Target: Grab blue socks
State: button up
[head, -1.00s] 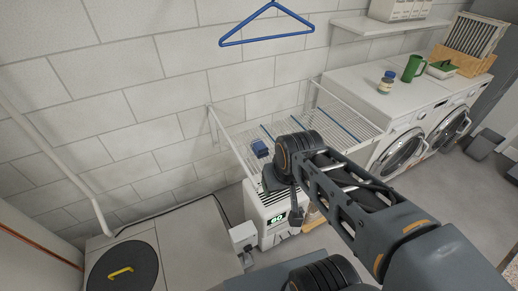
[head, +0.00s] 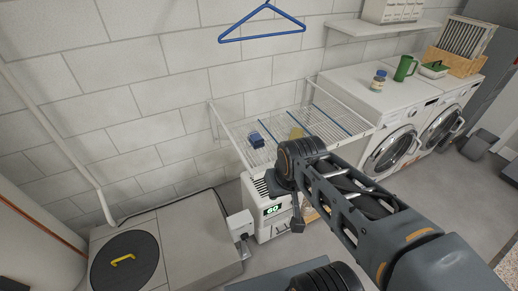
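The blue socks (head: 256,140) show as a small folded dark blue bundle on the white wire drying rack (head: 276,128), near its left end. My arm reaches in from the lower right, and its end stands in front of the rack's front edge. My gripper (head: 297,222) points down below the wrist, to the right of and below the socks in the picture. It is small and dark, and I cannot tell whether its fingers are apart. It does not touch the socks.
A yellowish cloth (head: 296,133) lies on the rack. A white appliance with a green display (head: 272,210) stands below. Washing machines (head: 394,150) stand right, with a bottle (head: 378,80) and green mug (head: 404,68) on top. A blue hanger (head: 262,24) hangs above.

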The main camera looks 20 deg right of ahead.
aim_at(257, 141)
jog(key=z, duration=0.2)
jog(key=k, duration=0.15)
jog(key=u, duration=1.25)
jog(key=i, duration=0.5)
jog(key=z, duration=0.6)
